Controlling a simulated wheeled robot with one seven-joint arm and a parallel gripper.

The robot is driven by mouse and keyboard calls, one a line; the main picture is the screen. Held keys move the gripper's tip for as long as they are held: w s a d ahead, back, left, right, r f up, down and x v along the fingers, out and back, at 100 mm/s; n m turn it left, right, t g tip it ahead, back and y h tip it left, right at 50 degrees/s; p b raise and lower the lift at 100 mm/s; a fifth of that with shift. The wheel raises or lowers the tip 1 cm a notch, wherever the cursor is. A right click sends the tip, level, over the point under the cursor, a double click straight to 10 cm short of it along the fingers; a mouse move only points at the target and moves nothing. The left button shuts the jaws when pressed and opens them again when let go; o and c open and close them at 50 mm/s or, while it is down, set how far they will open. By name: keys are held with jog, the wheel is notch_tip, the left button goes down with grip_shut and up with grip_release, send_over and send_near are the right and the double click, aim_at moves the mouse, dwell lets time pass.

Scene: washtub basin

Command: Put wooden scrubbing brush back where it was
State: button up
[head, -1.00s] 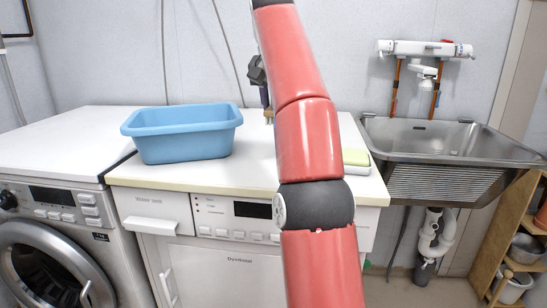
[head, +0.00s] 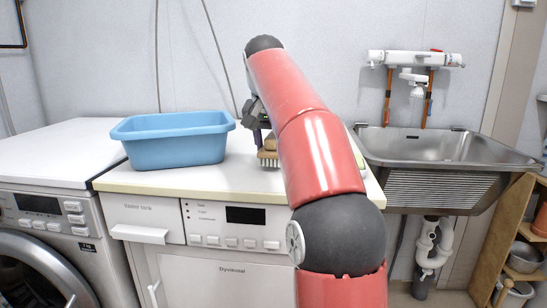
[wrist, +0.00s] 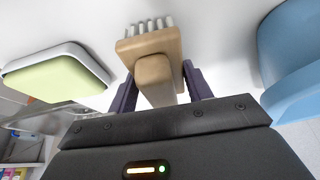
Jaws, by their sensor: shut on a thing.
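The wooden scrubbing brush (wrist: 150,46) has a tan body and pale bristles. In the wrist view my gripper (wrist: 158,85) is shut on its block-shaped handle, with one dark finger on each side. In the head view the brush (head: 267,158) shows just right of the blue tub, bristles down, at the worktop. I cannot tell whether the bristles touch the surface. My gripper (head: 262,138) is above it, partly hidden by my red arm.
The blue tub (head: 172,148) stands on the worktop (head: 190,184) left of the brush. A yellow-green sponge in a white dish (wrist: 55,78) lies on the brush's other side. A steel sink (head: 440,150) is at the right. Bare worktop lies in front of the brush.

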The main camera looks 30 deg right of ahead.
aim_at(271, 135)
jog(key=shift+f+p, duration=0.3)
jog(key=shift+f, duration=0.35)
jog(key=shift+f, duration=0.15)
jog(key=o, duration=0.9)
jog(key=shift+f+b, duration=0.25)
jog(key=shift+b, duration=0.3)
jog(key=p+v, duration=0.1)
jog(key=v, duration=0.1)
jog(key=p+v, duration=0.1)
jog(key=v, duration=0.2)
jog(key=p+v, duration=0.1)
jog(key=v, duration=0.1)
jog(key=shift+w+r+p, duration=0.3)
jog(key=shift+r, duration=0.05)
jog(key=shift+s+a+r, duration=0.1)
jog(key=shift+s+r, duration=0.1)
jog(key=shift+r, duration=0.1)
jog(key=shift+s, duration=0.1)
